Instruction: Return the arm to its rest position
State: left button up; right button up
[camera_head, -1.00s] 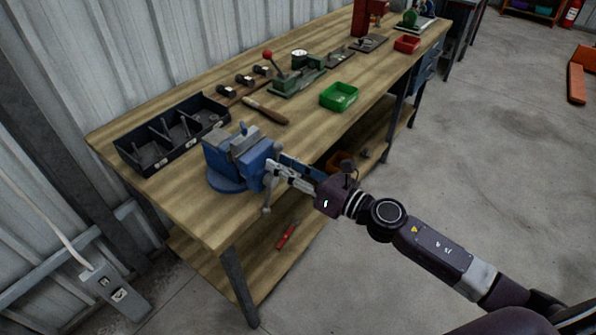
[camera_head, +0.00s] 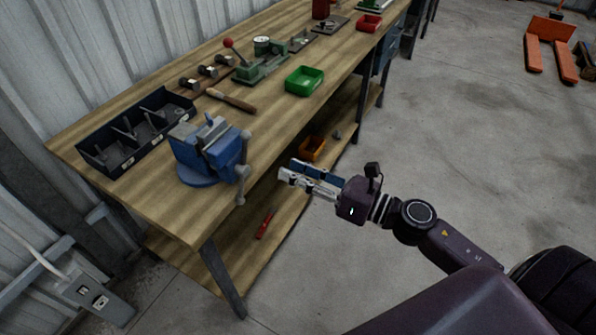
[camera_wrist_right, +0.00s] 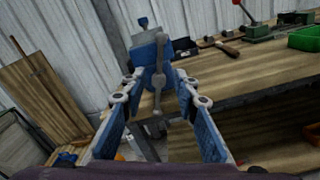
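My right arm reaches in from the lower right of the head view. Its gripper (camera_head: 291,173) hangs in the air off the front edge of the workbench (camera_head: 215,217), to the right of the blue vise (camera_head: 205,152) and apart from it. In the right wrist view the two fingers of this gripper (camera_wrist_right: 157,98) stand wide apart with nothing held between them. The vise (camera_wrist_right: 152,67) with its grey handle shows beyond the fingers there. My left gripper is not in view.
The bench carries a dark divided bin (camera_head: 140,140), a wooden-handled tool (camera_head: 231,100), a green press (camera_head: 261,66) and a green tray (camera_head: 304,81). A lower shelf holds an orange bin (camera_head: 312,148) and a red tool (camera_head: 265,223).

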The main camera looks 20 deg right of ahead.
jog(key=shift+d, duration=0.15)
dwell(0.4)
jog(key=d+f+m+h, duration=0.45)
jog(key=f+m, duration=0.25)
jog(key=f, duration=0.3)
jog(key=d+f+m+h, duration=0.3)
jog(key=d+f+m, duration=0.35)
jog(key=f, duration=0.45)
jog(key=s+d+f+m+g+h, duration=0.1)
jog(key=s+f+m+g, duration=0.15)
jog(key=f+m, duration=0.4)
jog(key=s+d+f+m+g+h, duration=0.1)
jog(key=s+f+m+h, duration=0.2)
jog(key=f, duration=0.7)
jog(key=s+a+f+m+g, duration=0.2)
jog(key=s+f+m+g, duration=0.3)
jog(key=s+f, duration=0.95)
jog(key=s+a+f+m+g, duration=0.1)
jog(key=s+a+f+m, duration=0.1)
jog(key=s, duration=0.5)
jog(key=s+a+f+m+g, duration=0.2)
jog(key=s+a+f+m, duration=0.1)
jog(key=s, duration=0.4)
jog(key=s+a+f+m+g, duration=0.2)
jog(key=s+a+f+m, duration=0.1)
jog(key=s, duration=0.4)
jog(key=shift+s+f+m+y, duration=0.25)
jog(key=shift+f+m+y, duration=0.2)
jog(key=shift+f, duration=0.1)
